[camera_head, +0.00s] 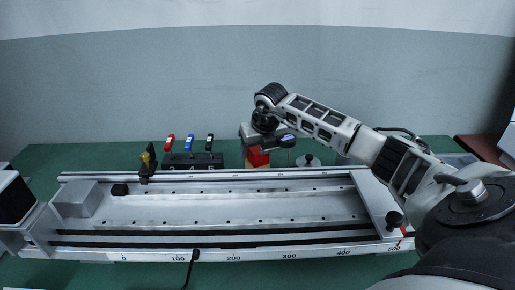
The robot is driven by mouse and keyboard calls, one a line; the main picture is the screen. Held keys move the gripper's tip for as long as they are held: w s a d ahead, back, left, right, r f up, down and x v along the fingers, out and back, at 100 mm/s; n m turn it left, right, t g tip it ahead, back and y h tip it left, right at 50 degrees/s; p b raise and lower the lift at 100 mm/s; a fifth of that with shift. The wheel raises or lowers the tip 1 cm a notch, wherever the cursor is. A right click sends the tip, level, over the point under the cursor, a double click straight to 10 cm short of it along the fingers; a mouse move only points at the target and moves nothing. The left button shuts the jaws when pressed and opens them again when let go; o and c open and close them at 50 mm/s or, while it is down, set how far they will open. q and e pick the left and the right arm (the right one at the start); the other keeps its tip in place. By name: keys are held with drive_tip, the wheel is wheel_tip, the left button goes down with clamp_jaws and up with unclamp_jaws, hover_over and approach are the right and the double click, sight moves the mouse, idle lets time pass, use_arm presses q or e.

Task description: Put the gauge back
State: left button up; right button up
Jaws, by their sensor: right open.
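My right arm reaches in from the right, over the far side of the long metal rail bed (220,205). Its gripper (266,143) is open, just beyond the bed's far edge, pointing down. A red and orange block (257,158) stands directly below and beside the gripper, partly hidden by it. I cannot tell whether they touch, or whether this block is the gauge. A small round grey piece with an upright stem (308,160) stands on the table right of the gripper. My left gripper is not in view.
A black rack (192,160) holds red, blue and black-handled tools behind the bed. A black and yellow piece (147,165) stands left of it. The bed's front edge carries a 0 to 500 scale, with a black knob (394,220) at right. Green table (75,155) is clear at back left.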

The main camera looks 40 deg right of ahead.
drive_tip(key=v, duration=1.2)
